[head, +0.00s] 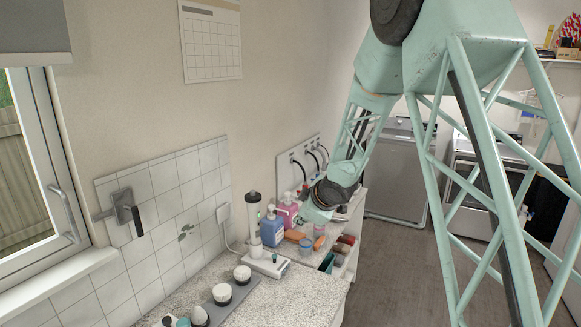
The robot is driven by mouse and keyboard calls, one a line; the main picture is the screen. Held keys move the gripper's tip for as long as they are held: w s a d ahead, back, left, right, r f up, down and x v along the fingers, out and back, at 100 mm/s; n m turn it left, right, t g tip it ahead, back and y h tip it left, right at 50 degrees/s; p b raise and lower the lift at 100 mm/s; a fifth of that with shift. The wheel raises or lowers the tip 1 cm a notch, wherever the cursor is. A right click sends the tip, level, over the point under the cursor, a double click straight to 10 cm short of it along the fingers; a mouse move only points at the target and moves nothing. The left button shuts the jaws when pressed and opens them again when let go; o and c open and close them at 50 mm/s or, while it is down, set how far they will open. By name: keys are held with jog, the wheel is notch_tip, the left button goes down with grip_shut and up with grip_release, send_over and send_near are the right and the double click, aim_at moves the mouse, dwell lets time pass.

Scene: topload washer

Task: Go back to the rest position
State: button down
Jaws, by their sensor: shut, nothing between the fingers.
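My teal arm (360,130) reaches down from the upper right, and its wrist (335,195) hangs over the far part of the speckled counter (290,305). The fingers of my gripper cannot be made out; the wrist and the items around it hide that end. No held thing shows. A light grey topload washer (395,180) stands against the back wall, behind the arm, with its lid seemingly down.
Near the wrist stand a blue pump bottle (271,229), a pink bottle (287,212) and a tall cylinder (253,212). Lidded cups (242,274) and a white device (267,263) are closer. A window (30,165) is left. Open floor (390,270) lies right of the counter.

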jog(key=s+d+r+m+h+b, duration=0.1)
jog(key=s+d+r+m+h, duration=0.15)
jog(key=s+d+r, duration=0.5)
jog(key=s+d+r+m+h+b, duration=0.1)
jog(key=s+d+r+m, duration=0.3)
jog(key=s, duration=0.6)
jog(key=s+d+r+m+h+b, duration=0.1)
jog(key=s+d+r+m, duration=0.1)
jog(key=s+d+r, duration=0.6)
jog(key=s+a+f+m+g+b, duration=0.1)
jog(key=s+f+m+g, duration=0.1)
jog(key=s, duration=1.8)
jog(key=s+f+m+g+b, duration=0.2)
jog(key=s+m, duration=0.2)
jog(key=s, duration=1.5)
jog(key=shift+s+a+y, duration=0.35)
jog(key=shift+a+y, duration=0.05)
jog(key=shift+y, duration=0.05)
jog(key=shift+w+a+f, duration=0.1)
